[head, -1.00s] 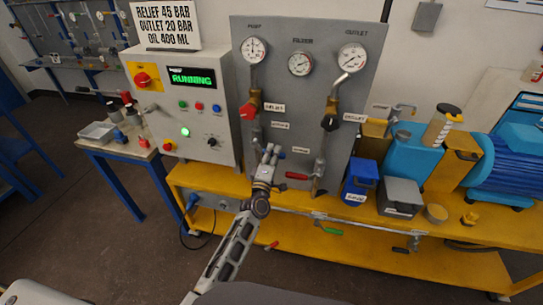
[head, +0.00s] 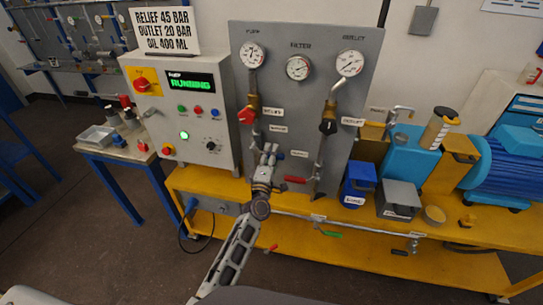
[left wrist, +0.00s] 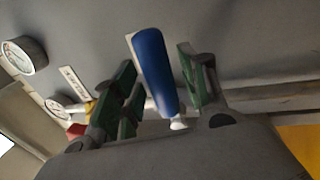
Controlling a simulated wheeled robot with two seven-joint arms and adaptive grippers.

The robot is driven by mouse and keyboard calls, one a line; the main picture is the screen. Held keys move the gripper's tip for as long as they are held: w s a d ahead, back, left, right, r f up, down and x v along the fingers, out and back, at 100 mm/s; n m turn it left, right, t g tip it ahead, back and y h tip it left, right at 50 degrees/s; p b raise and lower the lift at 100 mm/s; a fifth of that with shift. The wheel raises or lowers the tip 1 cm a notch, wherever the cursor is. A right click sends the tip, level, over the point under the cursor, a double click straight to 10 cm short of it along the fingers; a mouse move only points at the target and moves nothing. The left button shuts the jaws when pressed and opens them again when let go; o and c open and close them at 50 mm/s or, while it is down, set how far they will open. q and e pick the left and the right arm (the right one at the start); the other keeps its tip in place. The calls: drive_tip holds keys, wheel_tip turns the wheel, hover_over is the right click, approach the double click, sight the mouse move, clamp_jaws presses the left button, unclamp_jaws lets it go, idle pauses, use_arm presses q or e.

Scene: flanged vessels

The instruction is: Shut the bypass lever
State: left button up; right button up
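A lever with a blue handle (left wrist: 157,75) stands between my left gripper's fingers in the left wrist view. In the head view a bit of blue (head: 281,155) shows just right of the fingertips. My left gripper (head: 268,152) is in front of the lower grey panel. Its green-padded fingers (left wrist: 160,88) are apart, one on each side of the handle, with a gap showing; I see no firm grip. The small panel labels are too blurred to tell which names the bypass. My right gripper is not in view.
A red lever (head: 295,179) sits low on the panel, close right of my gripper. A red valve knob (head: 247,115) and a black one (head: 328,127) are higher up. The control box (head: 185,110) stands left; blue and grey containers stand right on the yellow bench (head: 450,230).

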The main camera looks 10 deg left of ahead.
use_arm(q)
drive_tip(key=s+f, duration=0.2)
drive_tip(key=s, duration=0.9)
drive_tip(key=shift+s+a+f, duration=0.15)
drive_tip(key=shift+s+f, duration=0.05)
drive_tip(key=shift+s, duration=0.2)
idle(0.5)
